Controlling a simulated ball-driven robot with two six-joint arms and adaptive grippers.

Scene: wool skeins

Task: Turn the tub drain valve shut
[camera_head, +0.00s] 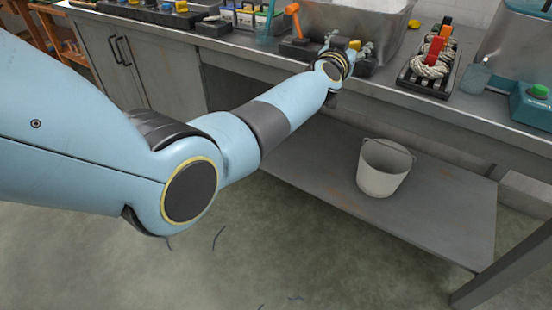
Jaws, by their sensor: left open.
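The metal tub (372,16) stands on the bench top at the back. I cannot tell for sure whether this is the drain valve. My left arm reaches from the left to the bench edge. My left gripper (348,46) is open at the tub's front, right of the orange lever and apart from it. A small yellow part (355,45) shows by its fingers; I cannot tell whether they touch it. My right gripper is not in view.
A dark rack (428,84) with wool skeins and red and orange parts stands right of the tub. A blue-based tank (530,108) is at the far right. A white bucket (383,170) stands on the lower shelf (450,215). Small tools line the bench's back left.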

